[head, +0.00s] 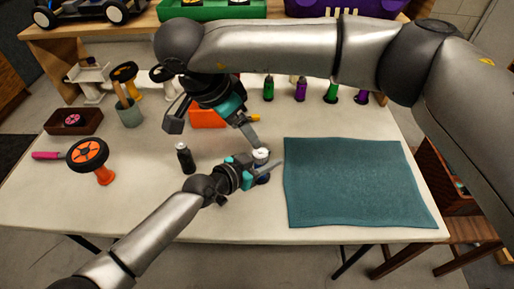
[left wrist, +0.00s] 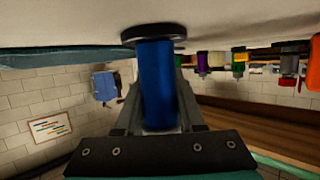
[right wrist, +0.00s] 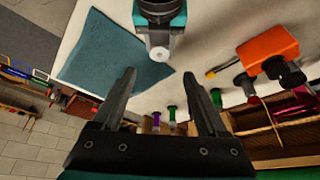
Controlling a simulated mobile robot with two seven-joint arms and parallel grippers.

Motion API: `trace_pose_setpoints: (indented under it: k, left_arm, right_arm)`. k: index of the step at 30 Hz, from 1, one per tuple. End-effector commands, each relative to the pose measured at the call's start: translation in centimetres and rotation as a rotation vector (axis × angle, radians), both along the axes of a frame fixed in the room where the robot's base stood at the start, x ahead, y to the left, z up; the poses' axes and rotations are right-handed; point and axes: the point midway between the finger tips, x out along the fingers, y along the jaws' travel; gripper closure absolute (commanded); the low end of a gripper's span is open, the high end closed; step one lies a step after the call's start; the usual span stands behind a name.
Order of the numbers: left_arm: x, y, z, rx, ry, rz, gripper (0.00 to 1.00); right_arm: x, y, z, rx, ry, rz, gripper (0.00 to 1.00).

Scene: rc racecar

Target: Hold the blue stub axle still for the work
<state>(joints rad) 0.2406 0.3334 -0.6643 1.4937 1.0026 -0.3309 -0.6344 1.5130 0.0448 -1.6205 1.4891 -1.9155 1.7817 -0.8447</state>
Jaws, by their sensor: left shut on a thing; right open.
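The blue stub axle (left wrist: 158,85) is a blue cylinder with a dark round flange. It stands near the table's front middle, left of the teal mat. My left gripper (head: 264,172) is shut around its body. In the head view its pale top (head: 260,153) shows above the fingers, which hide most of the blue. The pale top also shows in the right wrist view (right wrist: 159,53), below my left gripper. My right gripper (right wrist: 157,88) is open and empty, with its fingers on the axle's far side and one fingertip close to the top; contact cannot be told.
The teal mat (head: 355,185) lies flat on the right. A small dark bottle (head: 185,158) stands left of the axle. An orange block (head: 207,118) sits behind my right gripper. Green and purple pieces (head: 300,90) stand at the back.

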Motion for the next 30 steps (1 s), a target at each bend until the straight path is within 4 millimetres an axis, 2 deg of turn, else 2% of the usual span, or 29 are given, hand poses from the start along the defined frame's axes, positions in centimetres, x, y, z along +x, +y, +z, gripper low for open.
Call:
trace_pose_setpoints:
  k: [6,13,18,27,30]
  left_arm:
    - [0.0,0.0,-0.1,0.001,0.001,0.0,1.0]
    - [0.0,0.0,-0.1,0.001,0.001,0.0,1.0]
    - [0.0,0.0,0.0,0.001,0.001,0.0,1.0]
    - [0.0,0.0,0.0,0.001,0.0,0.001,1.0]
    - [0.0,0.0,0.0,0.001,0.0,0.001,1.0]
  right_arm:
    - [1.0,-1.4,-4.3,0.0,0.005,-0.006,0.24]
    - [2.0,-2.5,-7.7,0.0,0.003,-0.006,0.24]
    - [2.4,-2.9,-8.9,0.001,0.002,-0.004,0.24]
    - [2.4,-2.9,-9.1,0.002,0.001,-0.004,0.24]
    - [2.4,-2.9,-9.0,0.002,0.001,-0.004,0.34]
